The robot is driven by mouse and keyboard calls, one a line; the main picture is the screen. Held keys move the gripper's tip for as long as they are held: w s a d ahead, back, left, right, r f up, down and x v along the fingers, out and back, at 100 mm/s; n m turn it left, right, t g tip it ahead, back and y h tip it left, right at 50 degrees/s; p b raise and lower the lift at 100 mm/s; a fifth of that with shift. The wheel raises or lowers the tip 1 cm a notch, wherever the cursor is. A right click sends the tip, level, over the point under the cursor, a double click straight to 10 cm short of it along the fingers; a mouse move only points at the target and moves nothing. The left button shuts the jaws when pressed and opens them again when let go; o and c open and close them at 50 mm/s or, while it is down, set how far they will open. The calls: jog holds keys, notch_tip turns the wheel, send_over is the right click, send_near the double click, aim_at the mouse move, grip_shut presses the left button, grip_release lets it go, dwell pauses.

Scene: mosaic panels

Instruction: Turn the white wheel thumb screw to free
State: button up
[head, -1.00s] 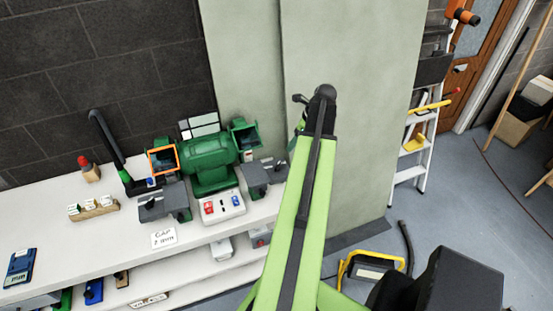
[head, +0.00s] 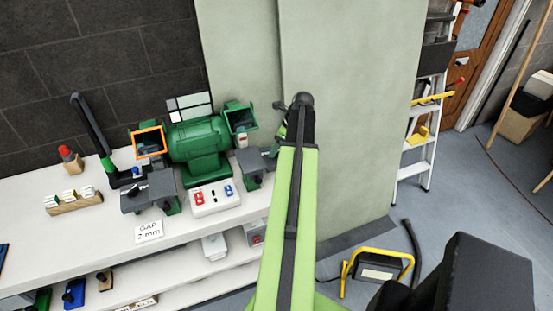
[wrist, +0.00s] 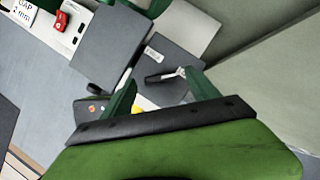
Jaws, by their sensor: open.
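A green bench grinder (head: 196,147) stands on the white bench. Its right guard (head: 239,117) has a grey tool rest (head: 256,168) below it, and a small whitish part shows there. In the wrist view, a dark thumb screw (wrist: 160,77) with a pale tip lies on or over a dark grey plate (wrist: 168,60). I cannot tell for sure which wheel is white. My gripper (wrist: 160,79) is open, its two green fingers on either side of the thumb screw in the picture. Contact is not clear. In the head view my arm hides most of the gripper.
The left guard with an orange frame (head: 149,141) has its own grey rest (head: 148,190). A red and blue switch box (head: 214,198) and a "GAP 2 mm" card (head: 149,232) are in front. A pale panel (head: 350,110) stands behind my arm. A yellow-framed lamp (head: 378,270) is on the floor.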

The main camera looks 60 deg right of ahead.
jog(key=shift+x, duration=0.8)
jog(key=shift+r, duration=0.1)
jog(key=c, duration=1.4)
jog(key=shift+o, duration=0.2)
